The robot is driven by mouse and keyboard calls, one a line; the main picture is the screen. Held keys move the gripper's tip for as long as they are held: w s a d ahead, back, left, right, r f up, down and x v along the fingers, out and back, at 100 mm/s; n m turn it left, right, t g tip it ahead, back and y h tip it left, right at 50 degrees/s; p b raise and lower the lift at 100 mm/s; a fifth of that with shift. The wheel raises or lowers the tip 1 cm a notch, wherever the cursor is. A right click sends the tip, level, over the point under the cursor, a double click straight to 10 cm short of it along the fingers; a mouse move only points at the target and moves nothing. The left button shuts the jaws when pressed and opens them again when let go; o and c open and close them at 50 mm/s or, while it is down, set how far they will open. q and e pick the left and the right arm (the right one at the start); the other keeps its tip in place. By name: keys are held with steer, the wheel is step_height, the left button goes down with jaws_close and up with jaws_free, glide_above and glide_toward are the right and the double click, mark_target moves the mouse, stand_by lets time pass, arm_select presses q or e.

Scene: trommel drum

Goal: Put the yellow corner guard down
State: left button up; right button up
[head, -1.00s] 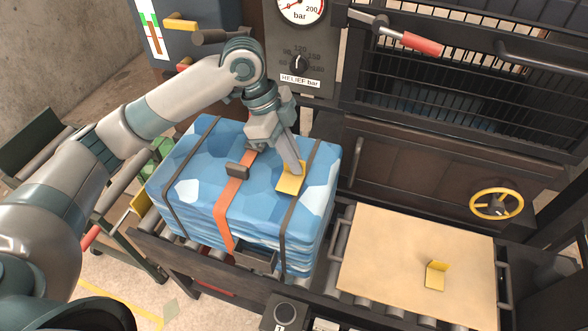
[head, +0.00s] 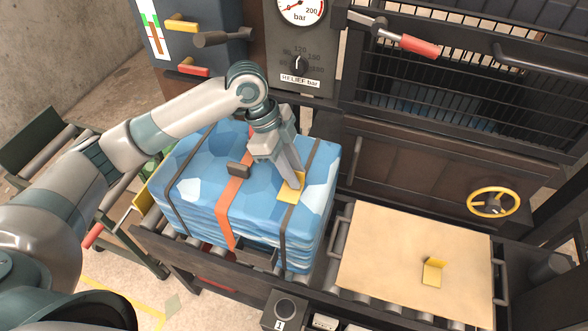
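One yellow corner guard (head: 291,189) is on top of the blue bale (head: 196,170), at its right side by a black strap. My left gripper (head: 293,181) points down at this guard, its fingers touching or just over it. The fingers hide part of the guard, and I cannot tell whether they grip it. A second yellow corner guard (head: 432,272) rests on the tan board (head: 385,255) to the right, one flap standing up. My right gripper is not in view.
An orange strap (head: 232,205) with a dark buckle and two black straps cross the bale. A yellow handwheel (head: 494,203), a pressure gauge (head: 300,8) and a red-handled lever (head: 420,45) are on the machine behind. Most of the tan board is bare.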

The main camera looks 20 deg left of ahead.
arm_select(q)
steer(key=shift+r, duration=0.1)
steer(key=b+v, duration=0.4)
steer(key=v, duration=0.8)
stand_by(0.6)
